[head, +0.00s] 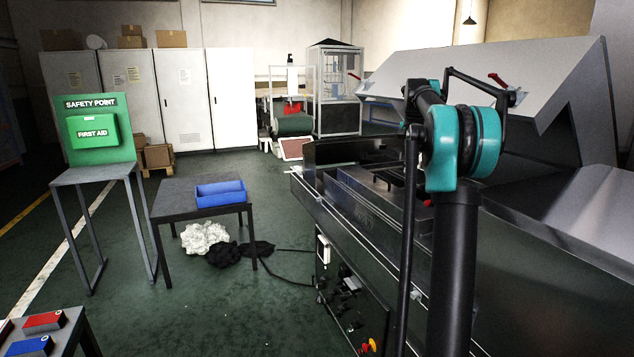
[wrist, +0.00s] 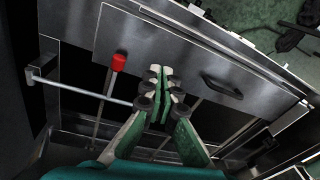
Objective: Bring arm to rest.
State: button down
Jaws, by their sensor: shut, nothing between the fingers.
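My gripper (wrist: 160,90) shows in the wrist view with its green and white fingers closed together and nothing between them. It is over the dark metal machine (wrist: 220,60), above a recessed opening; whether it touches anything cannot be told. In the head view my arm rises in front of the machine (head: 365,225) on the right, with a teal joint at the top. The gripper itself is hidden in the head view.
A red-knobbed lever (wrist: 119,62), a metal bar (wrist: 85,90) and a dark handle (wrist: 222,87) are near the gripper. A raised grey hood (head: 500,75) stands behind my arm.

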jog(key=s+a+f+n+t, duration=0.1)
jog(key=s+a+f+n, duration=0.3)
jog(key=s+f, duration=0.6)
jog(key=s+a+f+n+t, duration=0.1)
jog(key=s+a+f+n, duration=0.2)
jog(key=s, duration=1.5)
jog(key=s+a+f+n, duration=0.4)
jog(key=s+a+f, duration=0.4)
jog(key=s+f, duration=0.6)
notch_tip(320, 180, down, 4)
jog(key=shift+f+n+t, duration=0.1)
jog(key=shift+n+t, duration=0.2)
jog(key=shift+t, duration=0.1)
jog(key=c, duration=2.3)
grip_release()
